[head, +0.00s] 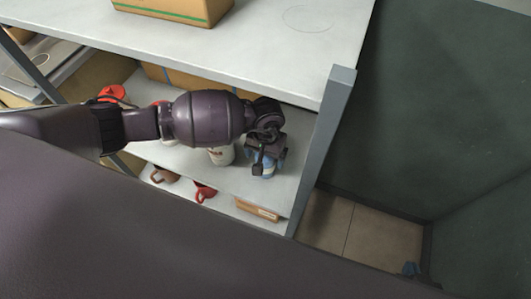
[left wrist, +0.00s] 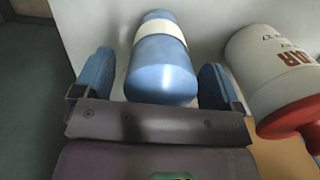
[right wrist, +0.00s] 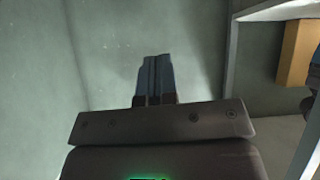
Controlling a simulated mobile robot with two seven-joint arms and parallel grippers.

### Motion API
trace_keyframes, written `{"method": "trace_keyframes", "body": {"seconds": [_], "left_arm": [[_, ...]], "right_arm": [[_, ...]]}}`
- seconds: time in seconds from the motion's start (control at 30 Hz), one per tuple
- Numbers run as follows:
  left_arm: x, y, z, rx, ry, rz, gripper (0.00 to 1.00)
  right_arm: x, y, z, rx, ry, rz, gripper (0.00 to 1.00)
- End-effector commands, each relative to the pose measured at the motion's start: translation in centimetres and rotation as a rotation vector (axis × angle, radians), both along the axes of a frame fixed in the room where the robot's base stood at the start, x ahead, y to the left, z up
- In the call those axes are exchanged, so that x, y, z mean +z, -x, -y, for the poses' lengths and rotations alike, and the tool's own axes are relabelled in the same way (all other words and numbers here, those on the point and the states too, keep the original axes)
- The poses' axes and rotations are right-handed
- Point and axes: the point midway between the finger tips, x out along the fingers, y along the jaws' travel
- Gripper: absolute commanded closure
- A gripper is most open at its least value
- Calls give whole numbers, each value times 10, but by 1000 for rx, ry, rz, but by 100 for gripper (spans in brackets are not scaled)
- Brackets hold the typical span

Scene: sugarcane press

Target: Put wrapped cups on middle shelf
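A blue cup with a white band (left wrist: 162,62) lies between the fingers of my left gripper (left wrist: 157,85) in the left wrist view. The fingers are open, one on each side of the cup, with gaps showing. In the head view my left gripper (head: 265,160) is over the right end of the middle shelf (head: 285,185) and largely hides the cup. My right gripper (right wrist: 155,78) is shut and empty, away from the shelf.
The top shelf (head: 270,40) overhangs the middle one and carries a cardboard box (head: 175,8). A grey post (head: 322,150) bounds the right end. Red mugs (head: 204,192) and a small box (head: 257,210) are lower down. Green walls (head: 440,100) stand at right.

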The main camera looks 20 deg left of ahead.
Motion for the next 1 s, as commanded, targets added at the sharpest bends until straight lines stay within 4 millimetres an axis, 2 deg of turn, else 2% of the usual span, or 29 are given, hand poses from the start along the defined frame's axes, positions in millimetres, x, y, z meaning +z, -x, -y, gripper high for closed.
{"method": "trace_keyframes", "body": {"seconds": [0.27,0.7,1.0], "left_arm": [[4,0,0,1,1,1,9],[65,-5,0,-1,0,3,9],[78,-5,0,0,0,-1,9]], "right_arm": [[1,1,1,-1,1,-1,100],[0,10,4,-7,3,-15,100],[3,7,3,-6,3,-8,100]]}}
